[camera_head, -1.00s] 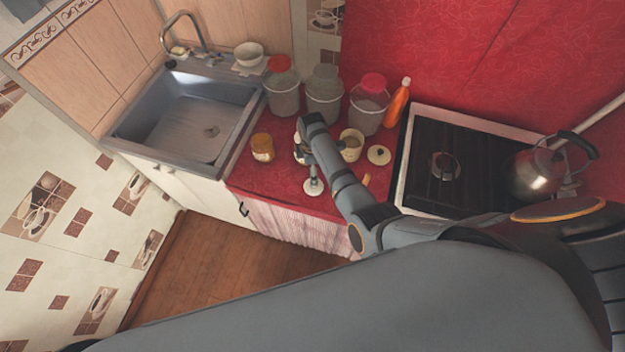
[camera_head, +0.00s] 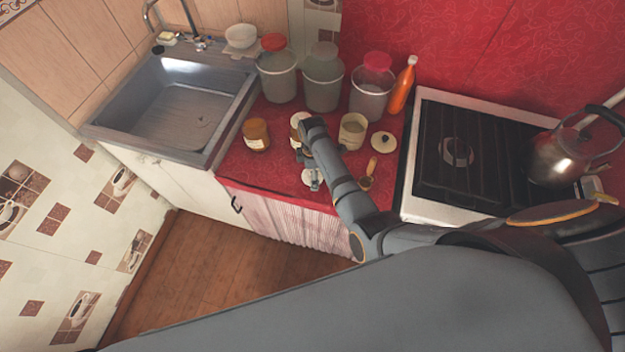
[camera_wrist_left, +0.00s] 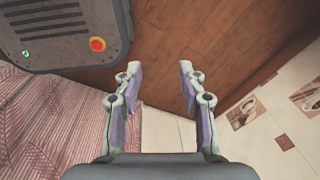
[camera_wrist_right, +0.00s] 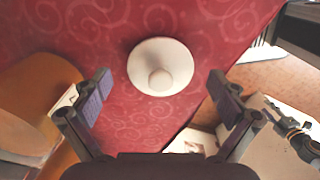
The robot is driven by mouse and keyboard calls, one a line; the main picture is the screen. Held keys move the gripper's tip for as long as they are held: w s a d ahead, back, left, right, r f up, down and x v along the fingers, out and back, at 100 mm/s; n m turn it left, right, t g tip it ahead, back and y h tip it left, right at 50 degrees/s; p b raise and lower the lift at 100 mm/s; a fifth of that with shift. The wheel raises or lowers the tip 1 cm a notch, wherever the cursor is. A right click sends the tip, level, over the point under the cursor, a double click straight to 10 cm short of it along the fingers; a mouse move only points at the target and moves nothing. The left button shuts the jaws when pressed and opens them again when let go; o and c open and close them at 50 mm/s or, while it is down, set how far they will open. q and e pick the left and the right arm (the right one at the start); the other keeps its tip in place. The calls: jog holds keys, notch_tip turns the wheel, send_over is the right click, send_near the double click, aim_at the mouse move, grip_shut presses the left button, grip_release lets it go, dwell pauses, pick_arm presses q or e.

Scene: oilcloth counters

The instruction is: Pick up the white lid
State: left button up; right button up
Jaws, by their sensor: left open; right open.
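The white lid (camera_wrist_right: 172,50) is round with a knob. It lies on the red patterned counter, ahead of and between the spread fingers of my right gripper (camera_wrist_right: 160,86) in the right wrist view. In the head view the lid (camera_head: 318,181) lies near the counter's front edge, partly hidden by my right gripper (camera_head: 308,168) above it. My right gripper is open and empty, apart from the lid. My left gripper (camera_wrist_left: 159,70) is open and empty over the wooden floor in the left wrist view. It is out of the head view.
An amber jar (camera_head: 257,136) stands left of my right gripper. A cream canister (camera_head: 352,132), a cream lid (camera_head: 381,141) and a wooden-handled scoop (camera_head: 367,178) are to its right. Large clear jars (camera_head: 323,84) stand behind. The sink (camera_head: 185,112) and stove (camera_head: 462,152) flank the counter.

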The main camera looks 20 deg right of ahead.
jog(key=shift+r, duration=0.15)
jog(key=c, duration=0.4)
jog(key=shift+c, duration=0.9)
jog(key=c, duration=0.5)
jog(key=shift+s, duration=0.25)
jog(key=c, duration=0.5)
pick_arm(q)
jog(key=shift+w+r, duration=0.2)
jog(key=shift+w, duration=0.65)
pick_arm(e)
jog(key=shift+c, duration=0.3)
jog(key=shift+s, duration=0.1)
